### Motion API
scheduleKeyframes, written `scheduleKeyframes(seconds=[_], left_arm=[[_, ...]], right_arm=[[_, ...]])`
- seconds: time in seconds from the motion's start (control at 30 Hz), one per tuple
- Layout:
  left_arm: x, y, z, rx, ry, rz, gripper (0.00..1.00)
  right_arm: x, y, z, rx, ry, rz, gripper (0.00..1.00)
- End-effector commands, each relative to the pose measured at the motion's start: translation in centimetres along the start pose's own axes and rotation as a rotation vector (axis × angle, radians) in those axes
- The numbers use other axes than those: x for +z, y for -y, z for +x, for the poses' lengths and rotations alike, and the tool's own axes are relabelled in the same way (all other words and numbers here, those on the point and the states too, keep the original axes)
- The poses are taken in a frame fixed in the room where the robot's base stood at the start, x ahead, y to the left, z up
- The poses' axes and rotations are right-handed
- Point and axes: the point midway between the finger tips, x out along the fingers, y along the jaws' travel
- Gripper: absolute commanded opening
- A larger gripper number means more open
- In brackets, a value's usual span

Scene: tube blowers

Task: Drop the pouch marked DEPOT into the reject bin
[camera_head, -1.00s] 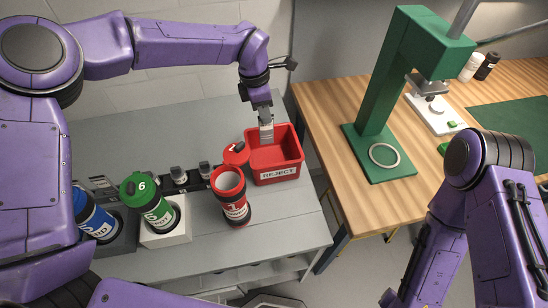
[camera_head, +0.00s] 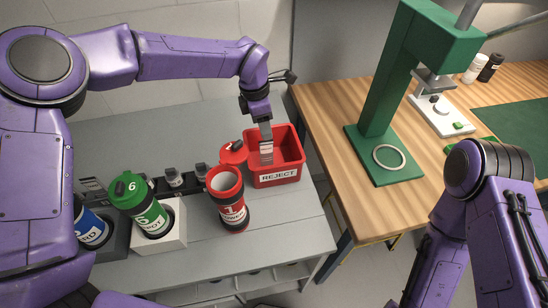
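The red reject bin (camera_head: 293,172), labelled REJECT, stands at the back right of the grey bench. My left gripper (camera_head: 266,158) points down into the bin's opening, its grey fingertips inside near the left wall. I cannot tell whether the fingers are open or shut, or whether they hold anything. No pouch marked DEPOT can be made out. A green tube carrier (camera_head: 142,200) with a 6 on its cap and a partly readable label ending in POT leans in a white block. My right gripper is out of view.
An open red carrier (camera_head: 232,207) stands in front of the bin, with a red cap (camera_head: 233,153) beside the bin. A blue carrier (camera_head: 90,225) is at left, partly hidden by my arm. A green press (camera_head: 378,100) stands on the wooden table (camera_head: 330,130).

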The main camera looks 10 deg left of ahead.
Motion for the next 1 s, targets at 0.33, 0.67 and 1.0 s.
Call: scheduleKeyframes(seconds=[0.33,0.67,1.0], left_arm=[[0.0,-0.1,-6.4,0.005,0.004,-0.001,0.46],[0.0,-0.1,-10.5,0.001,0.001,0.0,0.46],[0.0,-0.1,-10.5,0.0,0.001,0.0,0.46]], right_arm=[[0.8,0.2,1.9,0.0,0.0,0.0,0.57],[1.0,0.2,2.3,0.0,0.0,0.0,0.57],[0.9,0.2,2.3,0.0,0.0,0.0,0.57]])
